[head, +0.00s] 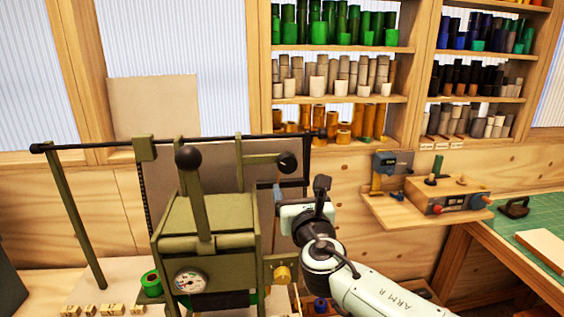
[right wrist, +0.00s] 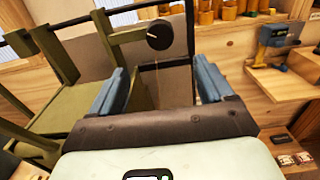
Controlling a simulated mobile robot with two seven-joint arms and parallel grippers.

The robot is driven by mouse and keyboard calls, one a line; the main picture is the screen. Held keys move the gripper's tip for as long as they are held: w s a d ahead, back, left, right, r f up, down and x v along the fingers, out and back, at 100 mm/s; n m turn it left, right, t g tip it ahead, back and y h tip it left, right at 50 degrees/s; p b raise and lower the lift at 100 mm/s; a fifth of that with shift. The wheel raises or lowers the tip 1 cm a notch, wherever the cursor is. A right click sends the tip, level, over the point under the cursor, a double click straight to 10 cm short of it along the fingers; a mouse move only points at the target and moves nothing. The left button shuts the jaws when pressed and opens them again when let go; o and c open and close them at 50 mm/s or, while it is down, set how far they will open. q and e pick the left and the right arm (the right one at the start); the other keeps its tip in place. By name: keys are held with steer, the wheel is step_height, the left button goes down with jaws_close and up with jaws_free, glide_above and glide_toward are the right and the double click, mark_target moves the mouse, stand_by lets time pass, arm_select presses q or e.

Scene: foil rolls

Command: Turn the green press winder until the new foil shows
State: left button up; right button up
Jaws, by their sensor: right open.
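The olive-green press (head: 205,222) stands left of centre in the head view. A green arm ending in a round black knob (head: 287,163) sticks out at its upper right; I cannot tell if this is the winder. The knob also shows in the right wrist view (right wrist: 159,34), ahead of and above the gap between my fingers. My right gripper (head: 282,194) is beside the press, just below that knob. Its blue fingers (right wrist: 160,85) are apart with nothing between them. A brass knob (head: 282,274) is low on the press's right side. My left gripper is not in view.
A lever with a black ball (head: 188,158) rises from the press top. A long dark bar (head: 90,146) crosses behind it. A green roll (head: 151,282) is at lower left. A wall shelf (head: 425,203) with small devices is at right. Racks of rolls (head: 335,85) stand behind.

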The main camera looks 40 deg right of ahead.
mark_target(288, 167)
steer(key=p+x, duration=0.2)
steer(key=x, duration=1)
steer(key=shift+f, duration=0.1)
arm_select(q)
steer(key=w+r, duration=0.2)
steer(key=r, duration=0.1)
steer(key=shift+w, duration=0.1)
